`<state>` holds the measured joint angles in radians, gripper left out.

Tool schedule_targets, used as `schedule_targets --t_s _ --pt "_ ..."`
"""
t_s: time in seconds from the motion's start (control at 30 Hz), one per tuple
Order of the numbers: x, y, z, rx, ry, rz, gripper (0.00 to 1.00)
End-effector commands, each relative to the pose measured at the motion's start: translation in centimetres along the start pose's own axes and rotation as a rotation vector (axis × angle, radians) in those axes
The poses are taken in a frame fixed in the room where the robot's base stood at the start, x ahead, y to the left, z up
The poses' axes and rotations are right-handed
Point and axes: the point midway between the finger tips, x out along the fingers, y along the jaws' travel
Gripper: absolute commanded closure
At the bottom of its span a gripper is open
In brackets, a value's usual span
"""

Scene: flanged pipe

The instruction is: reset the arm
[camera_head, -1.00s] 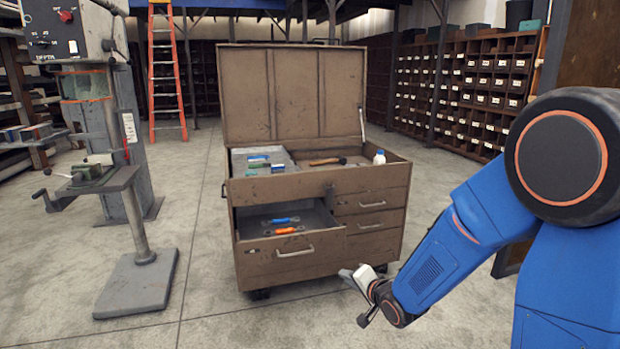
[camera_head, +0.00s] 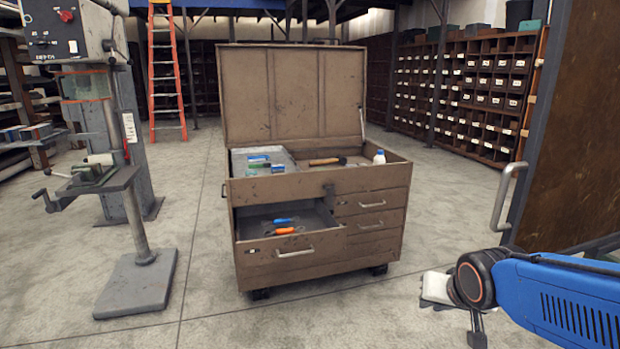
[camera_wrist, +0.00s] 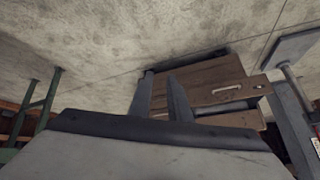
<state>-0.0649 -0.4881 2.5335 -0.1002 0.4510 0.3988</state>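My blue arm is at the lower right of the head view, bent low, with my gripper (camera_head: 428,289) pointing left above the floor, clear of the tool chest. In the wrist view my gripper (camera_wrist: 160,90) shows two grey fingers standing apart with nothing between them. The brown tool chest (camera_head: 320,260) stands in the middle with its lid up. Its wide left drawer (camera_head: 265,254) is pulled out and holds a blue-handled tool (camera_head: 283,221) and an orange-handled tool (camera_head: 286,231). The tool chest also shows in the wrist view (camera_wrist: 208,82), upside down.
A drill press (camera_head: 135,285) stands at the left. A dark panel with a metal handle (camera_head: 508,195) is at the right, close above my arm. Shelves of small bins (camera_head: 480,85) and an orange ladder (camera_head: 165,75) are behind. The floor around the chest is clear.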

Motion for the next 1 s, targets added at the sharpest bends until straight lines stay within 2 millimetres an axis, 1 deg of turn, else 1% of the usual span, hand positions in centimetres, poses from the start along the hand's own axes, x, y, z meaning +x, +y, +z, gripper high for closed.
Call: schedule_targets --t_s 0.03,0.2,0.3,0.43,0.5,0.6,1.0 --pt "-1.4 0.7 0.8 -0.023 -0.015 0.010 0.83" --pt "-5.5 2.5 4.6 -0.118 -0.100 0.033 0.83" --pt "-7.6 3.2 6.8 -0.170 -0.148 0.035 0.83" --pt "-9.7 3.9 9.1 -0.223 -0.199 0.031 0.83" --pt "-10.3 4.0 9.9 -0.241 -0.216 0.029 0.83" --pt "-10.9 4.2 10.5 -0.256 -0.230 0.026 0.83" --pt "-10.9 4.2 10.7 -0.260 -0.234 0.025 0.83"
